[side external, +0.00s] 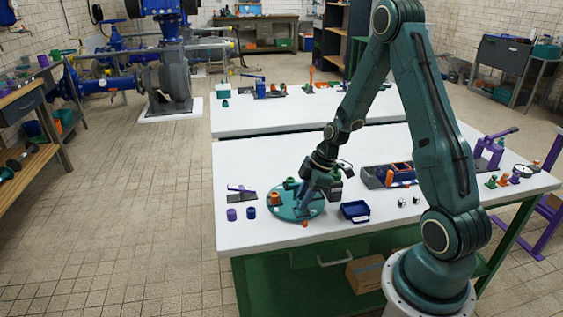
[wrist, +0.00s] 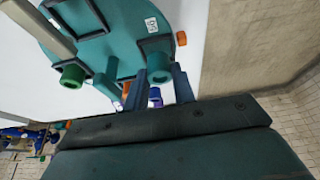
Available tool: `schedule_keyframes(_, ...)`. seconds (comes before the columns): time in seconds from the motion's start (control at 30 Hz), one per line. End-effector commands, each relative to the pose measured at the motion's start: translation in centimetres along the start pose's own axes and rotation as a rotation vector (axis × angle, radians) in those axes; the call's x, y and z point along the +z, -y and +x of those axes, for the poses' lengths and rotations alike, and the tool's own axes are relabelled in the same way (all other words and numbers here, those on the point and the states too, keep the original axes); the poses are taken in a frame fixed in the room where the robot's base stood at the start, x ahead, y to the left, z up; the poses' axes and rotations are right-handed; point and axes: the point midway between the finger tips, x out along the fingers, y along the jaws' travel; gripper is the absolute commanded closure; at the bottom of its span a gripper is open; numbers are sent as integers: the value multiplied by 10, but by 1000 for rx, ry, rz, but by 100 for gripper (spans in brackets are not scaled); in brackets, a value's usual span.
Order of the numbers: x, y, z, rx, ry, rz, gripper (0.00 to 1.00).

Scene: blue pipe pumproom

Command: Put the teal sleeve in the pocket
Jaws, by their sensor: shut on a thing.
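The teal sleeve (wrist: 158,66) is between my fingertips in the wrist view, and my gripper (wrist: 159,82) is shut on it. The sleeve is at a square-framed pocket (wrist: 154,43) on the round teal plate (wrist: 125,45). I cannot tell whether its end is inside the frame or just above it. In the side view my gripper (side external: 306,207) points down over the right part of the plate (side external: 280,212), and the sleeve cannot be made out there. A green sleeve (wrist: 72,75) stands on the plate, by another square frame.
Purple (side external: 231,214) and dark blue (side external: 251,212) sleeves stand left of the plate. A small orange piece (side external: 305,224) lies at its front edge. A blue tray (side external: 355,211) and a grey organiser (side external: 372,178) are to the right. The white table's front left is clear.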

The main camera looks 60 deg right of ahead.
Motion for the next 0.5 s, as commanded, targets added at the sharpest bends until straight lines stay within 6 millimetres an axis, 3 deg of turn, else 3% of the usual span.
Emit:
schedule_keyframes(0.2, 6, 0, 14, -1, 1, 1, 97)
schedule_keyframes(0.5, 6, 0, 15, 1, 0, 0, 97)
